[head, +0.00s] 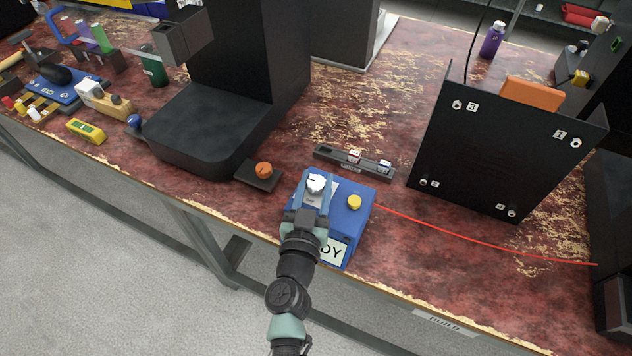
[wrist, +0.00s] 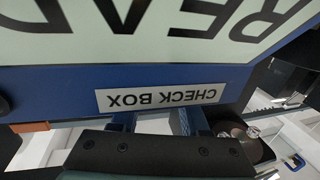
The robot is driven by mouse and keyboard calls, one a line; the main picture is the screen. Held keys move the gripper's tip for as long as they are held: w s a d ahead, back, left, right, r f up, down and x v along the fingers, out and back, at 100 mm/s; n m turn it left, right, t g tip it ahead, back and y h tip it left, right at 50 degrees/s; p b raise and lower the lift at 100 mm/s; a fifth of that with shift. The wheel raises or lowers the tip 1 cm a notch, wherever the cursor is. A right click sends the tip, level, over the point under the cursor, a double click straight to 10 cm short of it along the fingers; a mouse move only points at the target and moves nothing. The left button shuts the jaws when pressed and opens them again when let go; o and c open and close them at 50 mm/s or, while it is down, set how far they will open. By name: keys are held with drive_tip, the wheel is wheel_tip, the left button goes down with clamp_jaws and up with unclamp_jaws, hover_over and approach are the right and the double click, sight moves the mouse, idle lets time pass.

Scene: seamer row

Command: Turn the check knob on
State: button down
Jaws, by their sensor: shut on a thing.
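The blue check box (head: 337,236) sits near the front edge of the table, with a white knob (head: 316,183) on its top and a yellow button (head: 354,202) to the right. The knob has a dark pointer line. My gripper (head: 313,192) reaches over the box from the front, its fingers shut on the knob. In the wrist view the box's front (wrist: 60,92) fills the upper part, with upside-down "CHECK BOX" lettering. The fingers (wrist: 155,122) show just below that label, a gap between them; their tips and the knob are hidden there.
An orange knob on a black plate (head: 262,178) lies left of the box. A narrow dark tray (head: 335,158) with small blocks lies behind it. A black numbered panel (head: 490,160) stands at right. A red cable (head: 470,234) runs right from the box. A black machine (head: 205,135) stands at left.

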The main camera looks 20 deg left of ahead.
drive_tip(key=shift+r+h+p, duration=0.15)
drive_tip(key=shift+h+p, duration=0.15)
drive_tip(key=shift+p, duration=0.4)
drive_tip(key=shift+m+p, duration=0.3)
drive_tip(key=shift+p, duration=0.05)
drive_tip(key=shift+h, duration=0.3)
drive_tip(key=shift+c, duration=2.1)
unclamp_jaws()
drive_tip(key=s+d+p, duration=0.2)
drive_tip(key=s, duration=1.1)
drive_tip(key=shift+w, duration=0.1)
